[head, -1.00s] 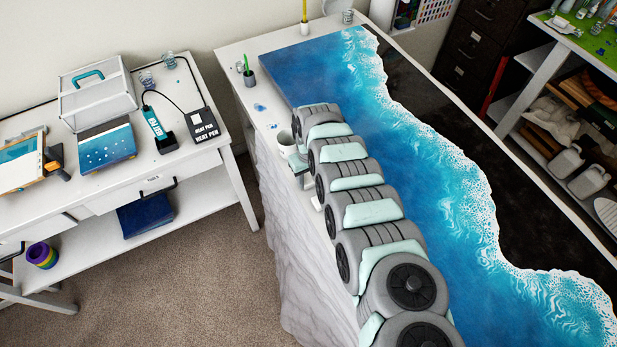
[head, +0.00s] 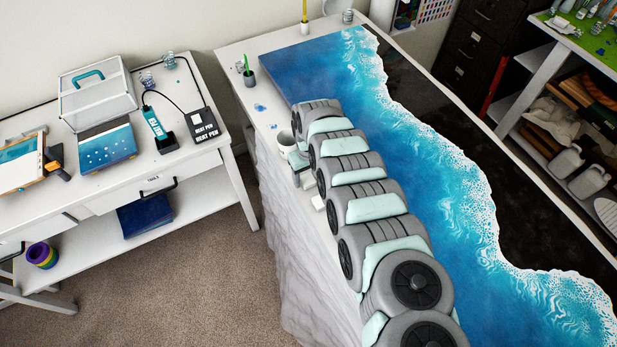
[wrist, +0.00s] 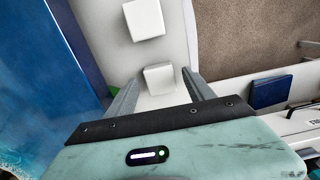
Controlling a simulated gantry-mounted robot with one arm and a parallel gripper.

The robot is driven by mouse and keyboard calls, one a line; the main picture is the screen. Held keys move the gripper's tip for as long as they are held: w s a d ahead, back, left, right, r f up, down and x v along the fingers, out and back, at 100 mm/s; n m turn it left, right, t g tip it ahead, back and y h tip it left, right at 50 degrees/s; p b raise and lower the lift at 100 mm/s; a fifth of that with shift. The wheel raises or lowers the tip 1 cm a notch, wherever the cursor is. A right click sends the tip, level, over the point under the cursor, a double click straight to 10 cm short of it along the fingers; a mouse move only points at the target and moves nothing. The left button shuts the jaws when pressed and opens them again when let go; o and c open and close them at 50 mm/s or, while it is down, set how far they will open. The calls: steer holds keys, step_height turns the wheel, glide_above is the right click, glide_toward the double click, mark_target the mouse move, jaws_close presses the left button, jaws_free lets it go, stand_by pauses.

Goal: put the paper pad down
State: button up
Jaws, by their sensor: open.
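Two small white blocks lie on the white table beside the blue panel in the wrist view. The nearer white block (wrist: 159,78) is between the fingertips of my gripper (wrist: 162,88), and the other white block (wrist: 143,18) is farther up. They look like pads of paper, but I cannot tell which is the paper pad. My gripper is open, with a finger on each side of the nearer block. In the head view my gripper (head: 303,180) is low at the table's left edge, partly hidden by my arm, with a white block (head: 318,202) showing beside it.
The blue wave panel (head: 400,130) fills the table to the right. A green-penned cup (head: 249,75) stands farther back. The side desk (head: 120,175) is across a carpeted gap at left.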

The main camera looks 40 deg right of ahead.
mark_target(309, 180)
step_height(309, 180, up, 11)
steer(key=b, duration=0.1)
steer(key=shift+s+b, duration=0.15)
steer(key=shift+b, duration=0.15)
stand_by(0.7)
